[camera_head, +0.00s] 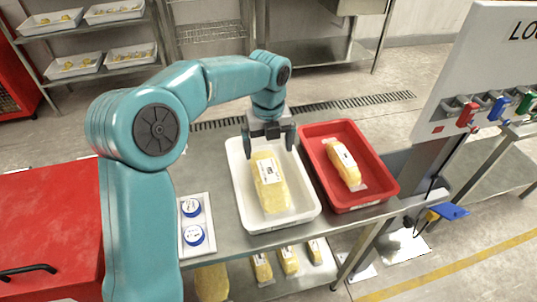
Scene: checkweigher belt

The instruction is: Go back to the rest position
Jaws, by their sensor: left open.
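My left arm comes in from the left, and its gripper (268,138) is open above the far end of a white tray (307,213). A large yellow wrapped pack with a white label (271,193) lies in that tray, just nearer than the fingertips. I cannot tell whether the fingers touch the pack. A red tray (382,190) stands to the right with a smaller yellow labelled pack (344,164) in it. My right gripper is not in view.
Two blue-and-white round items (194,235) sit in a small white tray on the steel table (215,165). A grey panel (472,75) with red, blue and green padlocks stands at right. A red cabinet (50,215) is at left. More yellow packs (287,260) lie on the lower shelf.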

